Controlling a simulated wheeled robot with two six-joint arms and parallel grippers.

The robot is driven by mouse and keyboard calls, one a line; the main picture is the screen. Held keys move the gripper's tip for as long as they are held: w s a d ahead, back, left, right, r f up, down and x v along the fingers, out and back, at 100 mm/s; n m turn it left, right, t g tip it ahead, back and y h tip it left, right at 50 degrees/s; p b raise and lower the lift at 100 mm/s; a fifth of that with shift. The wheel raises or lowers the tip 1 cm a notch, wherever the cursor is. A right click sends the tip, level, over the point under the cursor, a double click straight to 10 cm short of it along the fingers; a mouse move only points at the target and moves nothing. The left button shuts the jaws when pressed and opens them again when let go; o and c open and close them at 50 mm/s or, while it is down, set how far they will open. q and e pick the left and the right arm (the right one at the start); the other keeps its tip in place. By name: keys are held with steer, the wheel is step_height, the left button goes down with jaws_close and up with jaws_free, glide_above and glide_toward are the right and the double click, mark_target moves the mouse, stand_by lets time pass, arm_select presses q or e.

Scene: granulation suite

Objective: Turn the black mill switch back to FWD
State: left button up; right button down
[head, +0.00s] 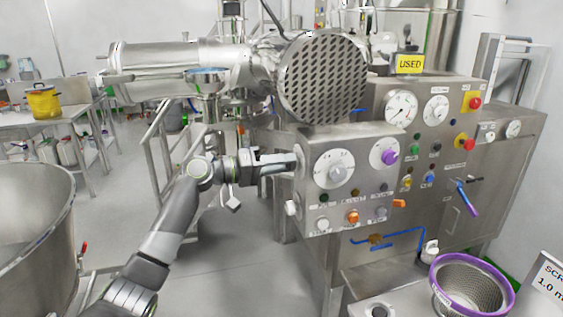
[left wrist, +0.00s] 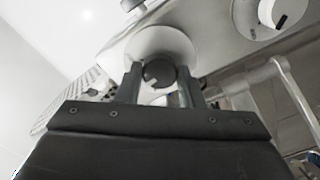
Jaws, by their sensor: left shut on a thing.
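My left gripper (head: 290,163) reaches from the left to the left side face of the steel control box (head: 345,232). In the left wrist view its two fingers (left wrist: 158,88) stand on either side of a round black switch (left wrist: 158,72) and are shut on it. The black switch has a white pointer mark and sits in front of a pale round plate (left wrist: 165,40). In the head view the gripper hides this switch. Its position lettering cannot be read. My right gripper is not in view.
A second, white knob (head: 291,208) sits lower on the same side face. The box front carries a large dial (head: 334,168), a purple knob (head: 383,157) and several buttons. A perforated round steel plate (head: 323,78) hangs above. A steel bowl (head: 25,230) stands at left.

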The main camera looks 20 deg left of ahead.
arm_select(q)
steer(key=shift+n+p, duration=1.85)
steer(key=shift+n, duration=1.85)
steer(key=o, duration=1)
